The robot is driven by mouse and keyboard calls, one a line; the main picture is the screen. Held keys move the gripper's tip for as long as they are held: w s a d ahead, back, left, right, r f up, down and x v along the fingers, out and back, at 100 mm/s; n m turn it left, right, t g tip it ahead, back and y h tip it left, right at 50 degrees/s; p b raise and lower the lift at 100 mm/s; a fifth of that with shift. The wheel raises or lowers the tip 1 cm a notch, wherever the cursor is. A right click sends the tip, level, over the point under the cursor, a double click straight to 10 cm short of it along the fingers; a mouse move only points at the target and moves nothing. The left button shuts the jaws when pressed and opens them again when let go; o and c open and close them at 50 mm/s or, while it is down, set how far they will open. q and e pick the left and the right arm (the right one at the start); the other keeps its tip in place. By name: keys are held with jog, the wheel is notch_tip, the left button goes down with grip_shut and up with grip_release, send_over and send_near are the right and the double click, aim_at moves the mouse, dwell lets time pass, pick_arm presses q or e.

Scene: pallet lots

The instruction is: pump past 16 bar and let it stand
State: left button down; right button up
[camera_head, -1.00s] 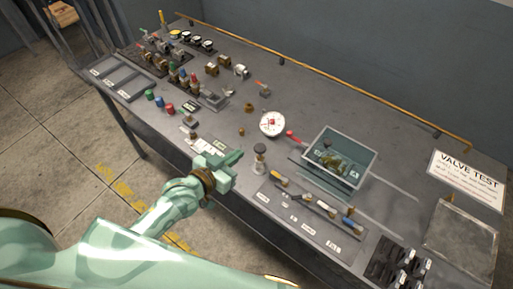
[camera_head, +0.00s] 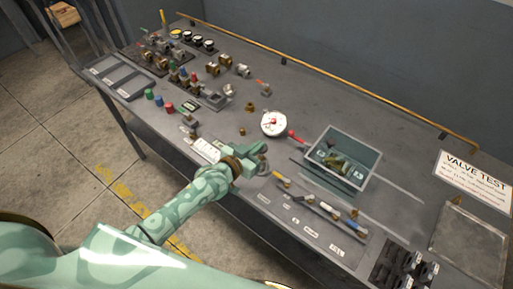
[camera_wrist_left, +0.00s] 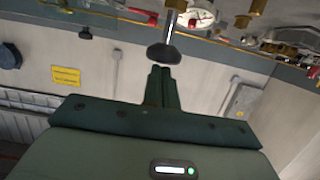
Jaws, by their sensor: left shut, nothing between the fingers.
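My left gripper (camera_head: 257,160) is shut and empty, over the bench's front edge area beside the white-faced gauge. In the wrist view its closed fingers (camera_wrist_left: 160,78) point at a black knob (camera_wrist_left: 164,54) on a silver rod (camera_wrist_left: 171,28), with only a very small gap or contact; I cannot tell which. In the head view the gripper largely hides this knob. The gauge (camera_head: 273,123) has a red mark or needle; its reading is too small to tell. A red-knobbed lever (camera_head: 293,135) sits between the gauge and a clear-walled tank (camera_head: 371,160). A brass valve (camera_head: 338,161) is inside the tank. My right gripper is not in view.
The grey bench (camera_head: 316,107) holds several fittings and small gauges at the far left. A strip of tools (camera_head: 320,208) lies in front of the tank. A brass rail (camera_head: 340,85) runs along the back.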

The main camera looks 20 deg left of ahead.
pick_arm(q)
notch_tip(320, 180, down, 4)
jog(key=b, duration=0.2)
jog(key=shift+s+r+b, duration=0.1)
jog(key=shift+r+b, duration=0.05)
jog(key=shift+b, duration=0.2)
jog(key=s+a+r+p, duration=0.3)
jog(key=s+r+p, duration=0.2)
jog(key=s+r, duration=0.2)
jog(key=shift+s+p, duration=0.35)
jog(key=shift+s, duration=0.6)
jog(key=shift+w+a+f, duration=0.1)
